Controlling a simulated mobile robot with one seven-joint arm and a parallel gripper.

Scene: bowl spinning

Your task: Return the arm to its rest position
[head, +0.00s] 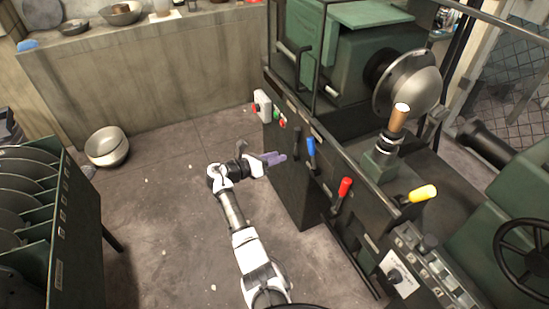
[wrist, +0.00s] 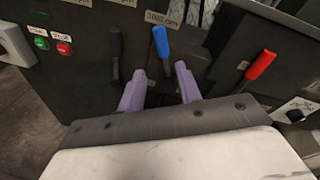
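My arm reaches forward from the bottom of the head view, and my gripper (head: 284,157) is in front of the green lathe's dark front panel. In the wrist view my gripper (wrist: 158,82) shows two purple fingers set apart with nothing between them. Beyond the fingertips are a black lever (wrist: 115,55) and a blue lever (wrist: 161,42). I cannot tell whether a finger touches either lever. A red lever (wrist: 262,65) stands to the right, clear of the fingers.
The green lathe (head: 340,60) holds a metal bowl form (head: 412,84) on its spindle. A yellow-handled lever (head: 422,194) is at right. A dark rack of discs (head: 75,230) stands left. A bowl (head: 106,147) is on the floor. Open floor (head: 165,235) lies left of my arm.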

